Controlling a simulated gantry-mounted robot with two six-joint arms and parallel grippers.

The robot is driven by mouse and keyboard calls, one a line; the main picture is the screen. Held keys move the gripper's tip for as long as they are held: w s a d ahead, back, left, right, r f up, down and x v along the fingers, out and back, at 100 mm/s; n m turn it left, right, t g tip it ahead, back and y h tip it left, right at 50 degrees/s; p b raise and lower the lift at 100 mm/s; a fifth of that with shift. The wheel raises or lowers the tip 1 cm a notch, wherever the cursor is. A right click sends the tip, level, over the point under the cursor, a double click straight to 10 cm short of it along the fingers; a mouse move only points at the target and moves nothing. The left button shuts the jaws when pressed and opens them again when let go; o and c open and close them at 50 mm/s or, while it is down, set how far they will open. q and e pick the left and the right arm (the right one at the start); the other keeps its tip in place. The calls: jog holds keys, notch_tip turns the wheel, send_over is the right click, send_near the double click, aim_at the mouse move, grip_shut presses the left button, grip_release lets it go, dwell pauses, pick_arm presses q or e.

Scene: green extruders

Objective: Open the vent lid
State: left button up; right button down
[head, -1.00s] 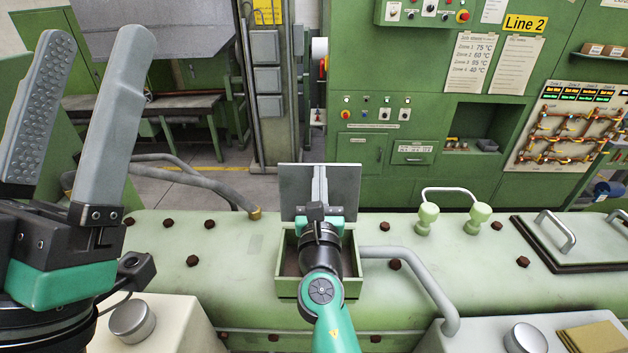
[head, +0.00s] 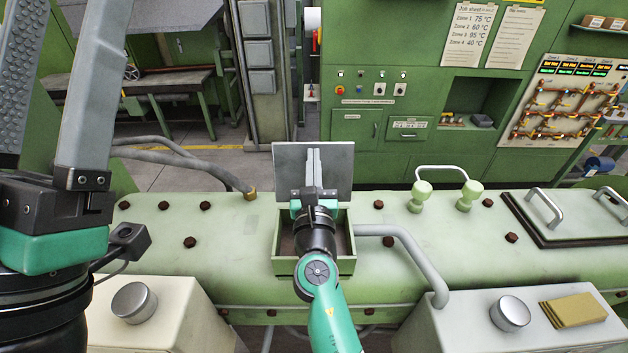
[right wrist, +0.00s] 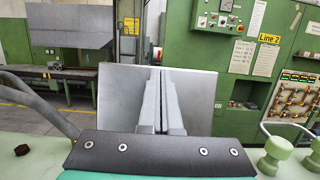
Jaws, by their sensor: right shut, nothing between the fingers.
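The vent lid (head: 338,165) is a flat grey plate standing up at the back of a green open-topped vent box (head: 350,240). It is raised, and the box mouth in front of it is uncovered. In the right wrist view the lid (right wrist: 198,88) stands behind my fingers. My right gripper (head: 313,152) is shut and empty, with its fingers pointing up in front of the lid's face. I cannot tell whether they touch it. My left gripper (head: 66,25) is at the left, its fingers apart and empty, the tips cut off by the frame.
A grey bent pipe (head: 410,245) lies right of the box. Two green knobs (head: 421,195) and a handled hatch (head: 570,215) are farther right. Bolts dot the green barrel (head: 180,220). A control cabinet (head: 390,130) stands behind, across a floor gap.

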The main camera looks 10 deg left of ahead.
jog(key=p+v, duration=0.4)
jog(key=v, duration=0.6)
jog(key=shift+s+p, duration=0.35)
jog(key=shift+f, duration=0.1)
